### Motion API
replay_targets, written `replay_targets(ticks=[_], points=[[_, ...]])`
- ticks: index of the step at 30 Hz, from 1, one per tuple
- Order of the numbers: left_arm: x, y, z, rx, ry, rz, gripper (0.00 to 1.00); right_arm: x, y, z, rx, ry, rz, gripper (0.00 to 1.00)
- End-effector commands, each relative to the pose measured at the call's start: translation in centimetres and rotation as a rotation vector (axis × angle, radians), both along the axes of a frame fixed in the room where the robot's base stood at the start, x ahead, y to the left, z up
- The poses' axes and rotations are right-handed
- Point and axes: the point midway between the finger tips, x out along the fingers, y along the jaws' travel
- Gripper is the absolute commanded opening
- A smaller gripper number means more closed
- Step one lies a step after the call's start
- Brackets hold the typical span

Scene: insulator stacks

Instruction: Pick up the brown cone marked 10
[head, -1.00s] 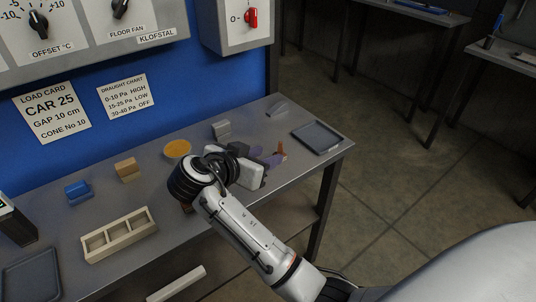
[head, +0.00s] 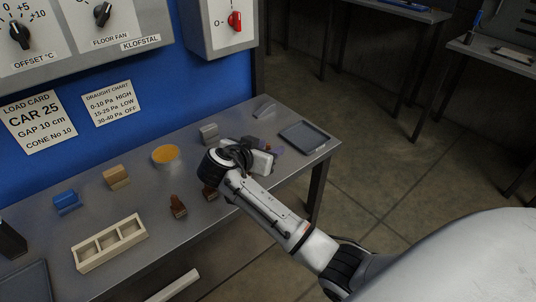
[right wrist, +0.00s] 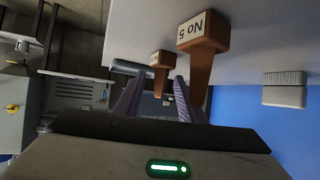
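My right gripper (head: 270,148) is over the right part of the bench, its purple fingers partly hidden. In the right wrist view the right gripper (right wrist: 157,78) has its fingers apart with nothing clamped. A brown cone with a pale label (right wrist: 160,62) shows between the fingertips, farther off; its number is too small to read. A larger brown cone marked No 5 (right wrist: 203,45) is just right of the fingers. In the head view a bit of brown (head: 268,147) shows at the gripper. Two brown pieces (head: 177,206) (head: 210,192) stand left of my forearm, their marks unreadable. My left gripper is out of view.
A load card (head: 38,122) reads CONE No 10. A grey tray (head: 303,137) lies at the bench's right end. A three-section cream holder (head: 109,243), a blue block (head: 67,201), a tan block (head: 116,177), an orange-topped dish (head: 166,155) and a grey block (head: 208,133) are left.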

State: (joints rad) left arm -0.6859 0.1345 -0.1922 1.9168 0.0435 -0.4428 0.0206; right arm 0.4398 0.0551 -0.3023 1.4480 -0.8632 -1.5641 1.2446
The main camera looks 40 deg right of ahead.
Motion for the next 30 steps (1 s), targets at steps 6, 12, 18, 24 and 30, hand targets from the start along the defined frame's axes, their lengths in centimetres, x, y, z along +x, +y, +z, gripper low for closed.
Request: replay_targets(ticks=[6,12,18,24,30], points=[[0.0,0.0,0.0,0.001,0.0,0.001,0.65,0.0,0.0,0.0,0.0,0.0,0.0,0.26],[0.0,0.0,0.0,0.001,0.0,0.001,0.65,0.0,0.0,0.0,0.0,0.0,0.0,0.0],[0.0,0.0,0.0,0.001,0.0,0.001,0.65,0.0,0.0,0.0,0.0,0.0,0.0,0.0],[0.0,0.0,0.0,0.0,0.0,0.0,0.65,0.0,0.1,0.9,0.001,-0.005,-0.002,0.0],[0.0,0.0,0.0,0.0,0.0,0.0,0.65,0.1,0.1,4.7,0.002,-0.008,-0.001,0.0]])
